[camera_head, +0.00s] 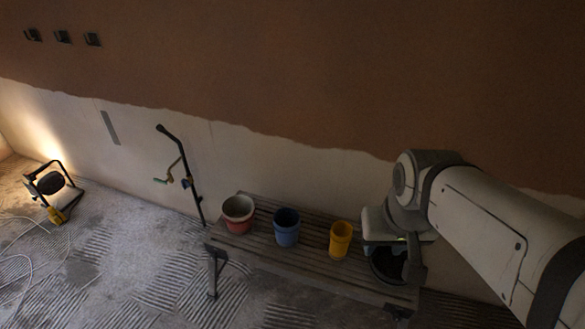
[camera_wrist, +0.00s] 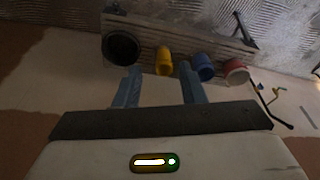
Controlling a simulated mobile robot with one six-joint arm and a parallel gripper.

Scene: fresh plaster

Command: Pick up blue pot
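The blue pot (camera_head: 287,228) stands upright on a slatted wooden bench (camera_head: 262,257), between a red pot and a yellow pot. It also shows in the wrist view (camera_wrist: 203,68), right of the yellow pot and beyond my right finger. My gripper (camera_wrist: 159,88) is open, with two blue fingers spread apart and nothing between them. In the head view my arm reaches in from the right, with its wrist over the right end of the bench, well to the right of the blue pot. The fingertips are hard to make out in that view.
On the bench also stand the red pot (camera_head: 238,214), the yellow pot (camera_head: 340,239) and a black bucket (camera_head: 386,266) below my wrist. A black pole tool (camera_head: 187,178) leans on the wall by the bench's left end. A work lamp (camera_head: 53,190) stands at far left.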

